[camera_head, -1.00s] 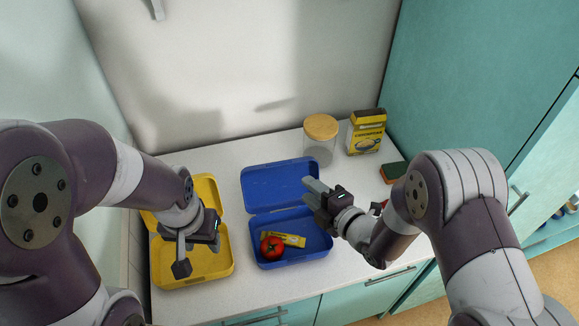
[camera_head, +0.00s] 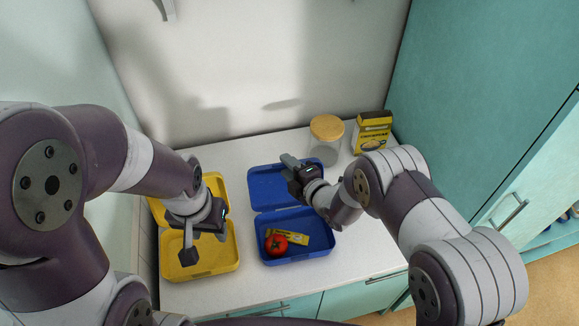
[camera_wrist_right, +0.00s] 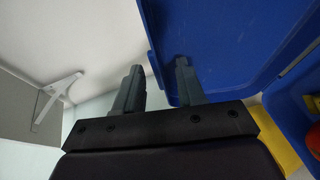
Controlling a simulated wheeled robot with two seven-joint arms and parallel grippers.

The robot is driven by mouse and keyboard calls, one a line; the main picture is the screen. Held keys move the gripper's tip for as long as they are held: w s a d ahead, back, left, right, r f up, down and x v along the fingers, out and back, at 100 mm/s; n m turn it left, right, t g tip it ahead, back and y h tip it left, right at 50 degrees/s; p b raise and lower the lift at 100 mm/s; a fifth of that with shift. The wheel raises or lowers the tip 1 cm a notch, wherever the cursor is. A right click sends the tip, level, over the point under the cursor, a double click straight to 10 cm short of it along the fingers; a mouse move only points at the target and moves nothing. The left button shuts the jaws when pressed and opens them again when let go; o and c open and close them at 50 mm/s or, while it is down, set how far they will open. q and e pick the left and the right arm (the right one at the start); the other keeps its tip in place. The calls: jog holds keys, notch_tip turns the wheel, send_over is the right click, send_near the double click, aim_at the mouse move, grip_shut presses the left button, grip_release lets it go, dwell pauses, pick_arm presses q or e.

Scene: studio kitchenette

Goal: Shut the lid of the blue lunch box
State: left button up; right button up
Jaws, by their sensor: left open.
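The blue lunch box (camera_head: 298,258) stands open on the counter, its lid (camera_head: 267,188) tilted back towards the wall. A tomato (camera_head: 276,244) and a yellow packet (camera_head: 302,236) are inside. My right gripper (camera_head: 289,170) is at the lid's upper right part, fingers apart. In the right wrist view, one finger of the right gripper (camera_wrist_right: 157,85) overlaps the blue lid (camera_wrist_right: 225,40) and the other is past its edge; I cannot tell whether they touch it. My left gripper (camera_head: 207,245) is open and empty above the yellow lunch box (camera_head: 215,266).
A glass jar with a wooden lid (camera_head: 326,128) and a yellow carton (camera_head: 372,130) stand behind to the right. The yellow box is open, left of the blue one. Teal cabinets (camera_head: 475,80) rise on the right. The counter between jar and wall is clear.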

grip_shut()
jog(key=s+d+f+n+t+y+b, duration=0.1)
jog(key=s+d+n+t+y+b, duration=0.1)
jog(key=s+b, duration=0.6)
jog(key=shift+s+d+t+y+b, duration=0.3)
jog(key=shift+t+y+b, duration=0.5)
jog(key=shift+b, duration=1.4)
jog(key=shift+s+f, duration=0.1)
jog(key=shift+o, duration=0.3)
grip_release()
